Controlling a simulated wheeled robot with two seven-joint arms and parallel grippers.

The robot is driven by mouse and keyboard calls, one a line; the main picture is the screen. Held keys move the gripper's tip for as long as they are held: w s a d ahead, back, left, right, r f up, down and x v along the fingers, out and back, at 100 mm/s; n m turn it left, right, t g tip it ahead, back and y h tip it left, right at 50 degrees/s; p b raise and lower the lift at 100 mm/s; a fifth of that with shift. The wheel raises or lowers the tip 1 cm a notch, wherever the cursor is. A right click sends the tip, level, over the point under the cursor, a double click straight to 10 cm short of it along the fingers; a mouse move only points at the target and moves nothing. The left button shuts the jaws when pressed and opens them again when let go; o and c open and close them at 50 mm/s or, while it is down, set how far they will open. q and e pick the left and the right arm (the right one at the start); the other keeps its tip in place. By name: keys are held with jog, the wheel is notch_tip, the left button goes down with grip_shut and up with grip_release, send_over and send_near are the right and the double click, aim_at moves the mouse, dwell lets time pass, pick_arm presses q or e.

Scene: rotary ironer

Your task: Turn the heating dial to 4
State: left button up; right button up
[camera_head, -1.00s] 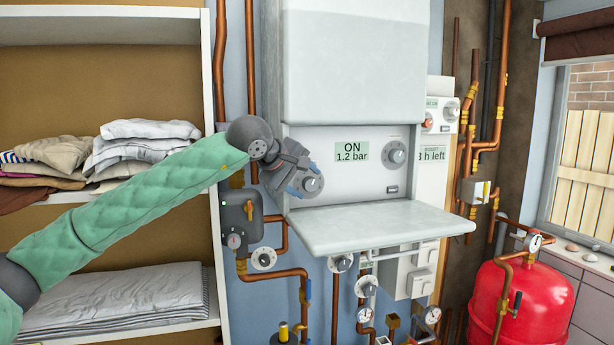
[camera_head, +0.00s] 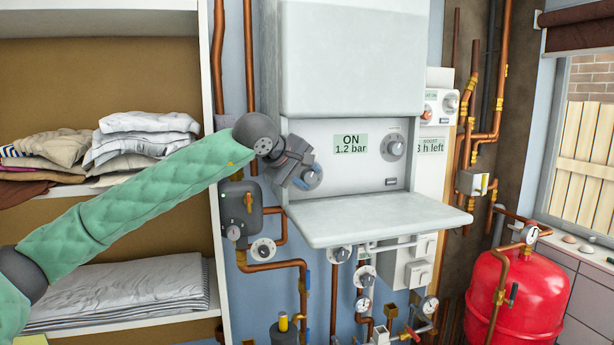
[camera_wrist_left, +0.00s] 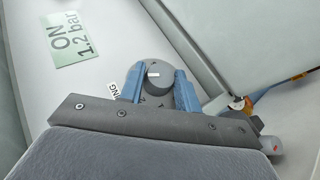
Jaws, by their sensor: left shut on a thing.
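The heating dial (camera_head: 312,178) is a round grey knob on a pale disc, at the left of the white control panel (camera_head: 365,165). In the left wrist view the dial (camera_wrist_left: 155,77) shows a white pointer mark near its top. My left gripper (camera_head: 307,178) is at the dial, and its blue fingers (camera_wrist_left: 159,88) are shut on the knob, one on each side. A display (camera_head: 350,146) reads "ON 1.2 bar". My right gripper is not in view.
A second dial (camera_head: 396,147) is at the panel's right. A pale flat shelf (camera_head: 375,217) juts out just below the panel. Shelves with folded cloth (camera_head: 145,135) stand at left. Pipes, valves and a red tank (camera_head: 525,292) are below and at right.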

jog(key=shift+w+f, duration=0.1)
pick_arm(q)
jog(key=shift+f, duration=0.1)
jog(key=y+b, duration=0.1)
jog(key=m+g+y+b, duration=0.1)
jog(key=y+b, duration=0.1)
jog(key=y, duration=0.1)
jog(key=shift+w+d+r+g, duration=0.1)
jog(key=shift+d+r+g, duration=0.15)
jog(key=shift+g, duration=0.15)
jog(key=shift+d+m+g+y+b, duration=0.15)
jog(key=shift+m+g+y+b, duration=0.25)
jog(key=shift+y, duration=1.3)
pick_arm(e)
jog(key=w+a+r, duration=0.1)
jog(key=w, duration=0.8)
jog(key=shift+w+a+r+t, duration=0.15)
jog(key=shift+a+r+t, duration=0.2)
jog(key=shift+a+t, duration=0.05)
pick_arm(q)
jog(key=shift+m+g, duration=0.3)
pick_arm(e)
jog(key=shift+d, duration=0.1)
pick_arm(q)
jog(key=o, duration=1)
jog(key=shift+w, duration=0.1)
jog(key=shift+c, duration=0.2)
